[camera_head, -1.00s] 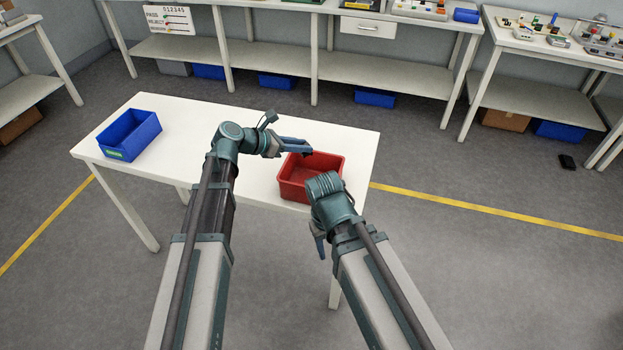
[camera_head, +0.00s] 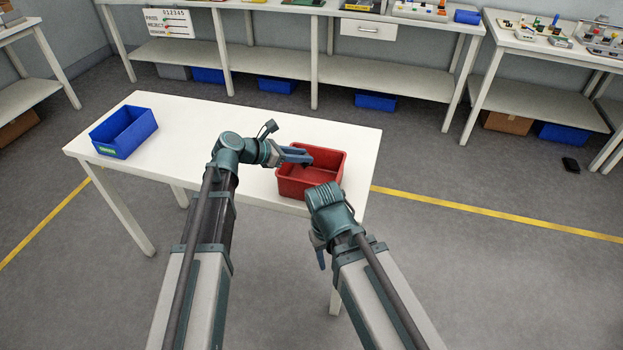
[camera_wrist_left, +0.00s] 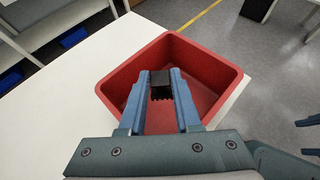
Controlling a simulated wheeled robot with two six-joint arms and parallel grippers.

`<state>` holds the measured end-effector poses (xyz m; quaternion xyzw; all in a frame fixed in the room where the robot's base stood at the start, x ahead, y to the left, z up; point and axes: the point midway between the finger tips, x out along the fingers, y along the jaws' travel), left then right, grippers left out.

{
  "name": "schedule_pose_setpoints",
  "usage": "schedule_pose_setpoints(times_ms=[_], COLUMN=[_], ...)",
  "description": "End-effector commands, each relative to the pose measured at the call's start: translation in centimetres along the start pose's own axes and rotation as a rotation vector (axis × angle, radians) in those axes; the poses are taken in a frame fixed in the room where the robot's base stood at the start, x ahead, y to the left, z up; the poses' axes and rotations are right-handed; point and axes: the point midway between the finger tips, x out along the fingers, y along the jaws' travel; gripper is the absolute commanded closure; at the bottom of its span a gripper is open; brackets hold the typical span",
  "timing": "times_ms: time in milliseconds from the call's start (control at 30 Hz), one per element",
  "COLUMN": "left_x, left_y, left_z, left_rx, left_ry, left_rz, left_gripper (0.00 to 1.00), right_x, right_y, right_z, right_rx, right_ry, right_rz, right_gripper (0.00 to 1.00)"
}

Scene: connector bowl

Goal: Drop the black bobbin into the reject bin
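The red bin (camera_head: 338,178) stands near the front right of the white table. It also shows in the left wrist view (camera_wrist_left: 225,70), open side up. My left gripper (camera_head: 305,157) reaches over the bin's left part. In the left wrist view its fingertips (camera_wrist_left: 161,84) are closed on the black bobbin (camera_wrist_left: 161,82), a small dark piece with a jagged lower edge, seen against the bin's inside. I cannot tell how far it is above the bin floor. My right gripper (camera_head: 320,257) is low in front of the table edge, mostly hidden by its own wrist.
A blue bin (camera_head: 125,134) with a green label stands at the table's left end. The tabletop between the bins is clear. My right wrist is close to the red bin's front side. Shelves and benches stand further back, apart from this table.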

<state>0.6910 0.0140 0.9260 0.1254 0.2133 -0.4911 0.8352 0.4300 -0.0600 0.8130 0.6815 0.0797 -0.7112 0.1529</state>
Motion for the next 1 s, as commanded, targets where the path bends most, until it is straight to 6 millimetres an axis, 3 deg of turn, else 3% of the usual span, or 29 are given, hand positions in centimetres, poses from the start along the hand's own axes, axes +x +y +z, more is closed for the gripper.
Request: schedule_pose_setpoints(times_ms=[33,167,533,1000], left_x=[0.0,0.0,-0.8,-10.2], left_y=[0.0,0.0,0.0,0.0], left_z=[0.0,0.0,0.1,0.4], left_rx=[0.0,0.0,-0.001,-0.003], left_ry=[0.0,0.0,0.0,0.0], left_rz=[0.0,0.0,0.001,0.004], left_gripper=[0.57,0.37,0.37,0.37], right_x=[0.0,0.0,-0.5,-5.2], right_y=[0.0,0.0,0.1,0.5], right_z=[0.0,0.0,0.0,0.3], right_rx=[0.0,0.0,0.0,0.0], right_ry=[0.0,0.0,0.0,0.0], right_rz=[0.0,0.0,0.0,0.0], right_gripper=[0.5,0.5,0.5,0.5])
